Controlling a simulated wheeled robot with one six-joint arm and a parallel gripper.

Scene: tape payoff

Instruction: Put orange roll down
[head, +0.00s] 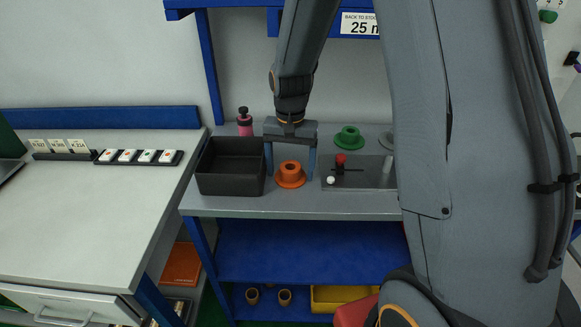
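The orange roll (290,177) sits upright on the grey bench (240,207), with a wide base and a narrower hub on top. My gripper (290,172) points down at the bench with its two fingers spread wide. One finger shows at the left of the orange roll and one at the right, with a small gap on each side. Nothing appears to be clamped between them. I cannot tell the exact depth of the fingertips relative to the roll.
A black bin (230,182) stands close left of my gripper. A grey plate (345,182) with a red-knobbed fixture (340,159) lies close right. A green roll (349,138) and a pink bottle (245,122) stand behind. The bench's front strip is clear.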

